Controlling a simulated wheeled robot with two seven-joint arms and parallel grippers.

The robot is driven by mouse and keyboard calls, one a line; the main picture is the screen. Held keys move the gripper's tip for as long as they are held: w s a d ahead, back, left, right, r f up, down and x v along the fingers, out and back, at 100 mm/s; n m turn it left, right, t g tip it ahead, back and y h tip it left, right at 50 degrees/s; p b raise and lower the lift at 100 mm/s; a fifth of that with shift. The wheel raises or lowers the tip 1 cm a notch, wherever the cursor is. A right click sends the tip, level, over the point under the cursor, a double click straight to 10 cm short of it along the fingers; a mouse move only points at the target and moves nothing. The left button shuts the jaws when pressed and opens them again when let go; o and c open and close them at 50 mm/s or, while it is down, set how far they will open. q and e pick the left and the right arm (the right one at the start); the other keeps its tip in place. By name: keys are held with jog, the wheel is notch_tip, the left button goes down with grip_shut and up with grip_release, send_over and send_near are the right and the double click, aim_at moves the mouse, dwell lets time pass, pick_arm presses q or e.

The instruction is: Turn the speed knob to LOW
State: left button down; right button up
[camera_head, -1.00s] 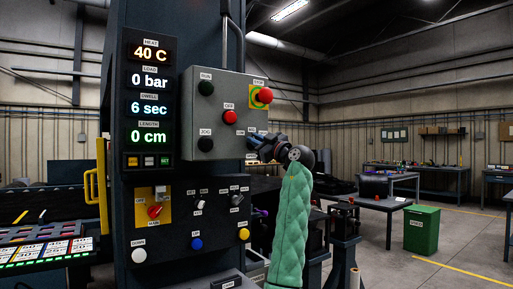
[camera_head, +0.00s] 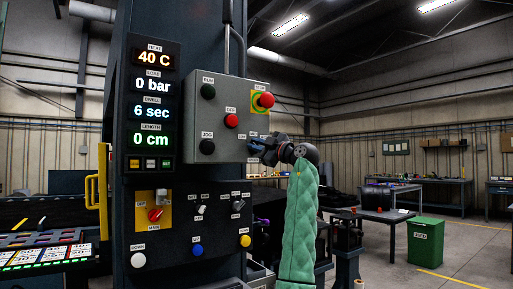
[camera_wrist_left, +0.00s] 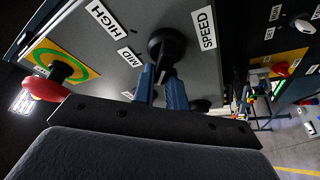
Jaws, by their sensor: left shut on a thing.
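The speed knob (camera_wrist_left: 167,46) is a round black knob on the grey control box, between the HIGH, MID and SPEED labels in the left wrist view. A third small label beside it is too foreshortened to read. My left gripper (camera_wrist_left: 160,82) has its blue fingers shut on the knob's grip. The knob's pointer is hidden by the fingers, so I cannot tell its setting. In the head view my left gripper (camera_head: 259,149) reaches the lower right of the control box (camera_head: 226,95) and covers the knob. My right gripper is not in view.
A red stop button (camera_head: 265,100) sits above the gripper on the same box, with another red button (camera_head: 231,121) to the left. The press display (camera_head: 152,100) stands left. A green bin (camera_head: 424,242) and tables are at the right; floor there is open.

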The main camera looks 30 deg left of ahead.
pick_arm(q)
jog(key=shift+f, duration=0.1)
jog(key=c, duration=1.4)
grip_release()
jog(key=shift+c, duration=0.2)
jog(key=shift+d, duration=0.15)
jog(key=v, duration=0.7)
jog(key=shift+d+b, duration=0.25)
jog(key=shift+b, duration=0.1)
jog(key=shift+f, duration=0.1)
